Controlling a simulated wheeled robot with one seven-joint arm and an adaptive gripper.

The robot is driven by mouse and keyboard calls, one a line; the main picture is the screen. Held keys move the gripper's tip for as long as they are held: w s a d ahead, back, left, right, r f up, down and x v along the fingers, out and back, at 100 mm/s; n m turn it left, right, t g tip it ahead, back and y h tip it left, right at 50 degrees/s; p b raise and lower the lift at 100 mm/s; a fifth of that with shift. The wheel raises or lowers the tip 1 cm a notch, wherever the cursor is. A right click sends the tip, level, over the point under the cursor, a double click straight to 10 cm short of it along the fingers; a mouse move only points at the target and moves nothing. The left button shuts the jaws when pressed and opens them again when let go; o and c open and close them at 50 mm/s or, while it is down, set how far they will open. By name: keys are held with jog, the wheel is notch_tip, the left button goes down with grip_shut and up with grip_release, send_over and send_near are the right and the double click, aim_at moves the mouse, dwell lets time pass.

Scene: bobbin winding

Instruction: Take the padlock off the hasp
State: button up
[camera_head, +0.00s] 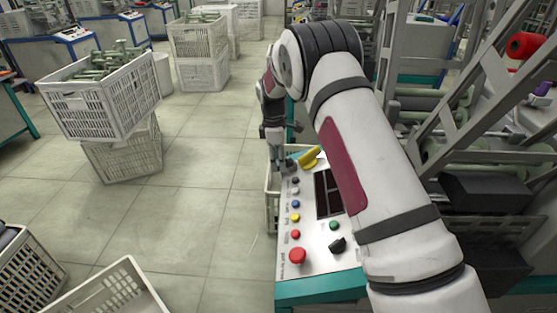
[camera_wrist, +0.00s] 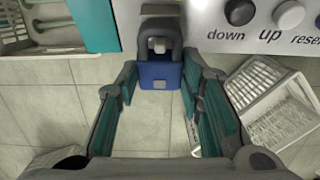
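The padlock (camera_wrist: 158,76) has a blue body and a dark shackle, and hangs at the front edge of the control panel (camera_wrist: 205,12) in the wrist view. The shackle goes around a small light metal piece, the hasp (camera_wrist: 158,46). In the head view my gripper (camera_head: 279,160) is small and dark at the far left edge of the panel. I cannot make out the padlock there.
The panel carries a yellow switch (camera_head: 309,157), coloured buttons and a red stop button (camera_head: 297,255). A white crate (camera_wrist: 275,98) lies on the floor below. Stacked crates (camera_head: 120,100) with green bobbins stand left. The floor between is clear. Machine frames (camera_head: 470,120) stand right.

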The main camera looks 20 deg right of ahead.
jog(key=shift+c, duration=1)
jog(key=shift+d+r, duration=0.25)
jog(key=shift+d, duration=0.3)
jog(key=shift+r+p, duration=0.2)
jog(key=shift+p, duration=0.1)
grip_shut()
jog(key=shift+w+a+r+p, duration=0.1)
jog(key=shift+a+r+p, duration=0.3)
jog(key=shift+r, duration=0.45)
jog(key=shift+w+a+r+p, duration=0.1)
jog(key=shift+a+r+p, duration=0.15)
jog(key=shift+a+r, duration=0.45)
jog(key=shift+w+a+r+p, duration=0.1)
jog(key=shift+a+r+p, duration=0.2)
jog(key=shift+r, duration=0.65)
